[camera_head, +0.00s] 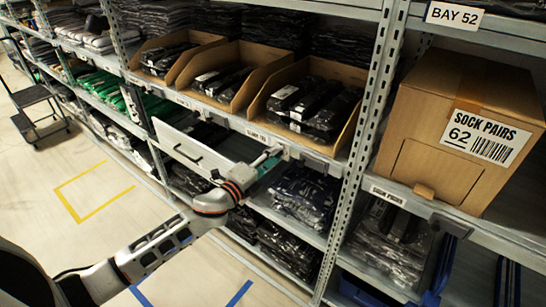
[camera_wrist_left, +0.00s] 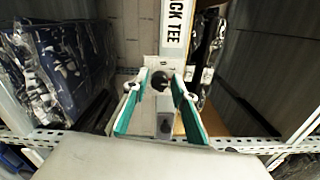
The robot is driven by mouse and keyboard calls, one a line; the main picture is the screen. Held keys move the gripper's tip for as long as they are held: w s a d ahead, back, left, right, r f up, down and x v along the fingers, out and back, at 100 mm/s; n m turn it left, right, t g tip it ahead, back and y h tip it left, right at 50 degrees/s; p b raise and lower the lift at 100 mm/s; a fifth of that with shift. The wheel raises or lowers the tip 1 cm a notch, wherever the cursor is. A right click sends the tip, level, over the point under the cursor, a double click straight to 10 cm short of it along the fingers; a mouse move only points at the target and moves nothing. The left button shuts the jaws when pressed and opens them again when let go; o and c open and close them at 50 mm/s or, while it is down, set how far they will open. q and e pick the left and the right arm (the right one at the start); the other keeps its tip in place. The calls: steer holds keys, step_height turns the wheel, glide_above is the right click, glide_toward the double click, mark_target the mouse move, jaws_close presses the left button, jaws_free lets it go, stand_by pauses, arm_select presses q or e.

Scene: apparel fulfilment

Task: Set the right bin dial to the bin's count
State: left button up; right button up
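Three open cardboard bins of black packaged goods stand in a row on the shelf; the right bin (camera_head: 318,146) is nearest the upright. My left gripper (camera_head: 274,154) is at the shelf edge below the right bin. In the left wrist view a dark round dial knob (camera_wrist_left: 160,82) sits on a light plate, below a label (camera_wrist_left: 175,22) ending in "CK TEE". The teal-lined fingers of the left gripper (camera_wrist_left: 160,76) are open, one on each side of the knob, with small gaps showing. The dial's setting is not readable. My right gripper is out of view.
A sock pairs carton (camera_head: 462,125) marked 62 stands right of the metal upright (camera_head: 372,110). A white panel with a dark handle (camera_head: 190,152) is left of the gripper. Packaged clothes fill the lower shelves (camera_head: 300,195). The floor (camera_head: 60,170) at left is mostly clear.

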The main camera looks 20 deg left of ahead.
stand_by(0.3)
arm_select(q)
steer(key=v, duration=1.2)
steer(key=s+d+f+n+g+y, duration=0.1)
steer(key=s+d+f+n+g, duration=0.1)
steer(key=s+f+n, duration=0.7)
steer(key=s+d+f+n+g+y, duration=0.1)
steer(key=s+f+n+g, duration=0.3)
steer(key=s+f+n, duration=0.6)
step_height(320, 180, down, 6)
steer(key=shift+s+d+r+y, duration=0.2)
steer(key=shift+s+d+y, duration=0.15)
steer(key=shift+s+y, duration=0.5)
steer(key=shift+s, duration=0.15)
